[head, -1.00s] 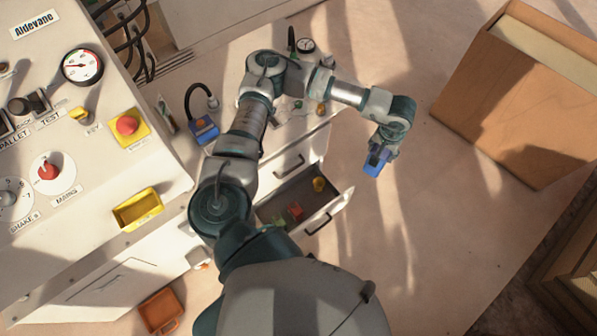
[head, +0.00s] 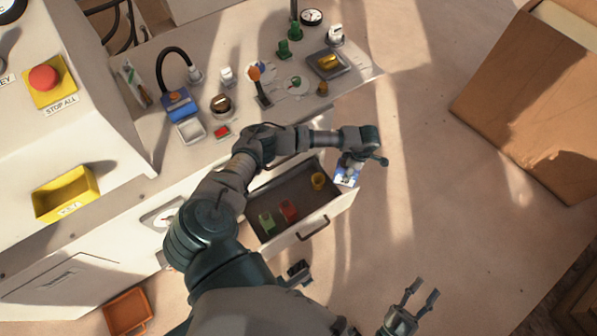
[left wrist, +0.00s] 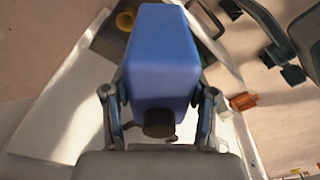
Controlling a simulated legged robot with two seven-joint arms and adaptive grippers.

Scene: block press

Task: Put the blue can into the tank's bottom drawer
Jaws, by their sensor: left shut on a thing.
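The blue can (head: 346,177) is held by my left gripper (head: 349,168) at the right end of an open drawer (head: 312,228). In the left wrist view the blue can (left wrist: 162,60), a boxy can with a dark cap, sits between the closed fingers of my left gripper (left wrist: 160,110). It hides part of the drawer behind it. The drawer holds a yellow piece (head: 318,181), a red piece (head: 288,210) and a green piece (head: 267,223). My right gripper (head: 425,290) is at the lower right, its fingers apart and empty.
The worktop (head: 220,90) above the drawer carries several knobs, fittings and a blue device (head: 176,103). A yellow tray (head: 66,196) is on the left panel. An orange bin (head: 128,310) is on the floor. A wooden box (head: 530,100) stands at the right; floor between is clear.

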